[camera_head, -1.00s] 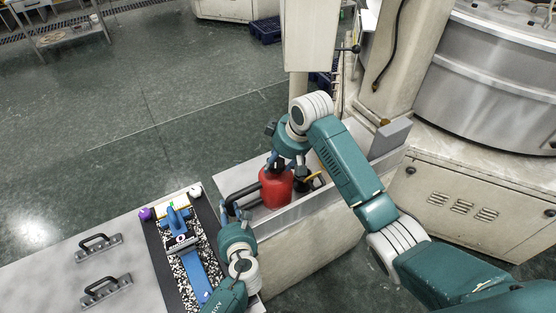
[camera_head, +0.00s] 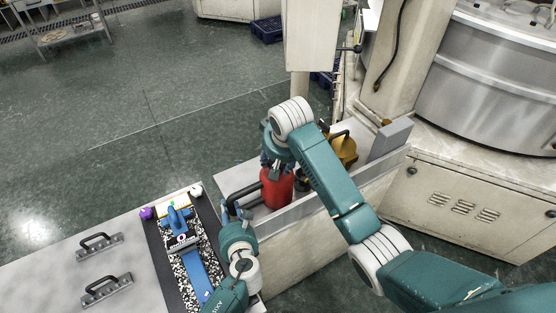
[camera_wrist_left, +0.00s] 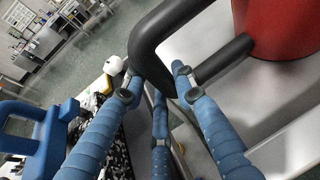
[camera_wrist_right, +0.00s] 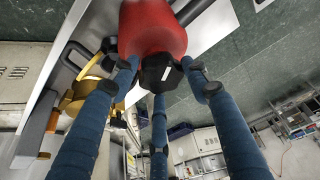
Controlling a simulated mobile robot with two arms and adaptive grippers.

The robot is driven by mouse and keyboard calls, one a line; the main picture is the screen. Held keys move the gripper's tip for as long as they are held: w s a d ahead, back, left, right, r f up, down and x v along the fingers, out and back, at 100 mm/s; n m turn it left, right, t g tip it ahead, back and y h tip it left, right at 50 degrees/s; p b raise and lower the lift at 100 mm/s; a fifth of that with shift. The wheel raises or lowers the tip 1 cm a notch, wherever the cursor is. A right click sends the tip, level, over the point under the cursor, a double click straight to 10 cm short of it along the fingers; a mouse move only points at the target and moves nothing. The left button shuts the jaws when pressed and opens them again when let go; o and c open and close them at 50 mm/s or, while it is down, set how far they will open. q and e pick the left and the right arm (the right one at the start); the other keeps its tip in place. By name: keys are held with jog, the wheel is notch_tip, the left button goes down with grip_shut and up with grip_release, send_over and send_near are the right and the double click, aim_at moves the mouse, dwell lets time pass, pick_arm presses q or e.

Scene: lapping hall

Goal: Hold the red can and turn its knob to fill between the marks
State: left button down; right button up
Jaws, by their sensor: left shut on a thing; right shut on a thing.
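The red can (camera_head: 278,190) stands upright in the tray of the pale machine. Its dark grey handle (camera_head: 240,193) reaches out to the left. My left gripper (camera_head: 237,212) is shut on this handle, which passes between its fingers in the left wrist view (camera_wrist_left: 158,62). My right gripper (camera_head: 274,170) comes from above and is shut on the black knob (camera_wrist_right: 160,73) on top of the can. The knob has a small white mark. The right gripper hides the knob in the head view. I cannot make out the fill marks.
A yellow can (camera_head: 344,148) stands behind and right of the red can. A grey block (camera_head: 390,138) sits at the tray's right end. A blue tool (camera_head: 180,222) lies on the black-and-white speckled strip at left. Two lids with black handles (camera_head: 100,246) lie on the grey table.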

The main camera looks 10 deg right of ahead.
jog(key=shift+w+a+r, duration=0.1)
jog(key=shift+r, duration=0.1)
jog(key=o, duration=0.9)
jog(key=shift+c, duration=0.2)
jog(key=shift+o, duration=1.3)
jog(key=v, duration=1.2)
